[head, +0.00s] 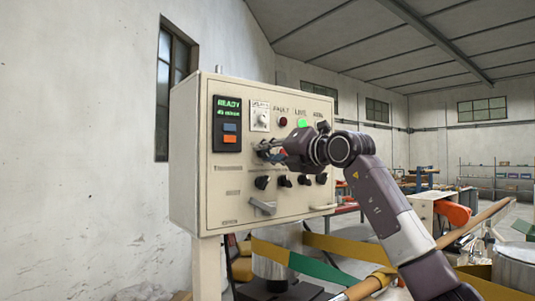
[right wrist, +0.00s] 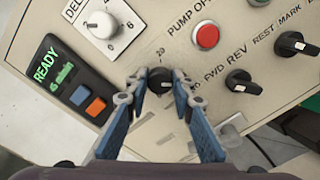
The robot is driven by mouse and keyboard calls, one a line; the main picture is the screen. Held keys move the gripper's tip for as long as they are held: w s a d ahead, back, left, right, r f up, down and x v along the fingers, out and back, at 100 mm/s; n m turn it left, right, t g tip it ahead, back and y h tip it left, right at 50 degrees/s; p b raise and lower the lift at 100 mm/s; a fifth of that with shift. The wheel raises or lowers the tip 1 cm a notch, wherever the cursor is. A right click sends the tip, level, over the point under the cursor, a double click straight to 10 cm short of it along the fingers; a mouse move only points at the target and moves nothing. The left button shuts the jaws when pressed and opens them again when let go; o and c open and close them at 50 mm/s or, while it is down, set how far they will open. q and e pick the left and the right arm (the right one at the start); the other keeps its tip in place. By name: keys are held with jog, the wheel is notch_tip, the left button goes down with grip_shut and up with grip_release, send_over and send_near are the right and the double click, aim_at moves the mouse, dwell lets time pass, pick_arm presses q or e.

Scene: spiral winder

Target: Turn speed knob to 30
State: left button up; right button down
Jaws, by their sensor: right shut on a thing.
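The speed knob (right wrist: 160,76) is a black round knob on the control panel, with a printed scale around it. A "20" shows above it in the right wrist view. The other scale marks and the knob's pointer are hidden or too small to read. My right gripper (right wrist: 157,88) is shut on this knob, one blue-padded finger on each side. In the head view my right gripper (head: 264,150) reaches the panel from the right and hides the knob. The display (head: 228,124) reads READY in green, with a smaller line I cannot read surely. My left gripper is not in view.
The beige panel box (head: 185,165) carries a white delay dial (right wrist: 102,25), a red button (right wrist: 205,36) and several black selector knobs, including one by FWD and REV (right wrist: 239,81). A grey lever handle (head: 262,207) sticks out lower down. Yellow and green belts (head: 300,264) run below.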

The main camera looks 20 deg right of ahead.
jog(key=c, duration=1.7)
grip_release()
jog(key=shift+a+f, duration=0.1)
jog(key=shift+f, duration=0.1)
jog(key=shift+o, duration=0.2)
jog(key=shift+r, duration=0.1)
jog(key=v, duration=1.2)
